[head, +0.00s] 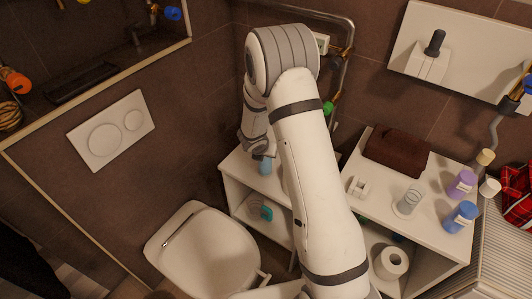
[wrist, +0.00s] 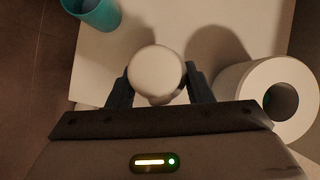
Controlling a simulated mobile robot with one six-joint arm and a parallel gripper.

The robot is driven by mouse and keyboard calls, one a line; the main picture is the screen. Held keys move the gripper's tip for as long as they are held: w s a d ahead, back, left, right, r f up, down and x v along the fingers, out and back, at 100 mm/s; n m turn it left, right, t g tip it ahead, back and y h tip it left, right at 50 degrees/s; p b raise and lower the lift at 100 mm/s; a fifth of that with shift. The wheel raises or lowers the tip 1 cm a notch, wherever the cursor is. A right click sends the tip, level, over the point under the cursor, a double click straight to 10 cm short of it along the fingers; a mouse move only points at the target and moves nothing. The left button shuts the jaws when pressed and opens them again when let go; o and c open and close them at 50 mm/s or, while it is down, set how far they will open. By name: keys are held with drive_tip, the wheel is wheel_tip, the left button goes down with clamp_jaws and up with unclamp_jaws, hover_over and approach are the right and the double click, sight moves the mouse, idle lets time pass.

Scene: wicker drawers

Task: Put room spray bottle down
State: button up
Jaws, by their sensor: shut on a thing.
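In the wrist view the room spray bottle (wrist: 156,70) shows from above as a round white top. My gripper (wrist: 159,90) is shut on it, with one dark finger on each side. The bottle is over a white surface (wrist: 180,20), with shadows to its right. Whether its base touches that surface cannot be told.
In the wrist view a teal cup (wrist: 95,12) stands at upper left and a toilet roll (wrist: 240,85) close on the right. In the head view the right shelf (head: 400,185) holds a brown towel (head: 397,150), a glass (head: 409,201) and bottles. A toilet (head: 205,250) stands at lower left.

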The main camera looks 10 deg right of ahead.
drive_tip(key=shift+f, duration=0.15)
drive_tip(key=o, duration=1.5)
